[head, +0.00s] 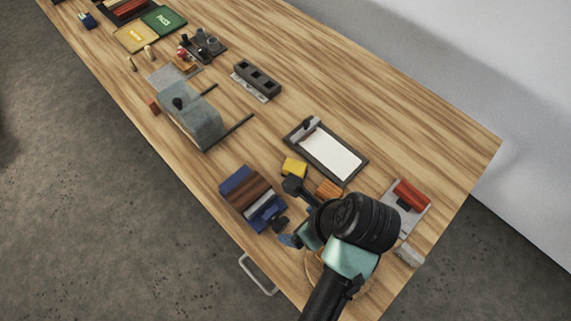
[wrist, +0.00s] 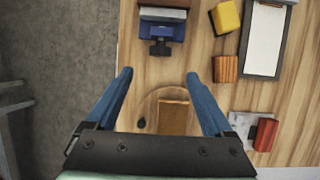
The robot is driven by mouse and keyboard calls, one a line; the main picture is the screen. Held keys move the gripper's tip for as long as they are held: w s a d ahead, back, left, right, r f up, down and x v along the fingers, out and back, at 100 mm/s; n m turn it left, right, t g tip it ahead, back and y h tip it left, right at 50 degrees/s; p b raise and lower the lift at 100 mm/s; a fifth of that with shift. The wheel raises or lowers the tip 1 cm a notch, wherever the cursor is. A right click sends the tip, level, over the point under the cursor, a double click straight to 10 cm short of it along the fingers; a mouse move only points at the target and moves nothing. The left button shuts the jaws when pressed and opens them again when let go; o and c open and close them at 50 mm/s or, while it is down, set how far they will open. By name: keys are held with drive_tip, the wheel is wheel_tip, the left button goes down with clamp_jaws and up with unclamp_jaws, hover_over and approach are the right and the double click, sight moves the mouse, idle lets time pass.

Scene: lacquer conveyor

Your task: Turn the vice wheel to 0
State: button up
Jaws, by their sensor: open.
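The blue vice (head: 264,213) stands at the near edge of the table, left of my arm in the head view, with brown and pale pieces across its top. Its dark wheel (head: 280,223) is on the side toward my gripper. In the wrist view the vice (wrist: 150,31) is at the top, with the wheel (wrist: 160,48) just beyond the space between the fingertips. Any marking on the wheel is too small to read. My gripper (wrist: 159,76) is open and empty, its blue fingers apart and short of the wheel. In the head view my arm partly hides it.
A yellow block (head: 294,167), an orange block (head: 328,189) and a clipboard (head: 335,155) lie beyond the vice. A round wooden piece (wrist: 150,101) with a brown block (wrist: 173,117) is below the fingers. A drawer handle (head: 258,277) sticks out in front.

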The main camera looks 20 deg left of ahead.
sight(279, 228)
drive_tip(key=x, duration=1.2)
drive_tip(key=shift+f, duration=0.2)
drive_tip(key=shift+c, duration=0.3)
drive_tip(key=c, duration=1.3)
drive_tip(key=shift+r, duration=0.1)
drive_tip(key=shift+s+a+t+h+p, duration=0.1)
drive_tip(key=shift+s+t+h+p, duration=0.15)
drive_tip(key=shift+t, duration=0.25)
drive_tip(key=shift+t+h+p, duration=0.15)
drive_tip(key=shift+t+p, duration=0.2)
drive_tip(key=shift+t, duration=0.15)
drive_tip(key=shift+s+a+f+n+t+h, duration=0.1)
drive_tip(key=shift+n+t+h, duration=0.2)
drive_tip(key=shift+t, duration=0.6)
drive_tip(key=shift+s+f+n+t+h, duration=0.1)
drive_tip(key=shift+n+t+h, duration=0.15)
drive_tip(key=shift+t, duration=0.65)
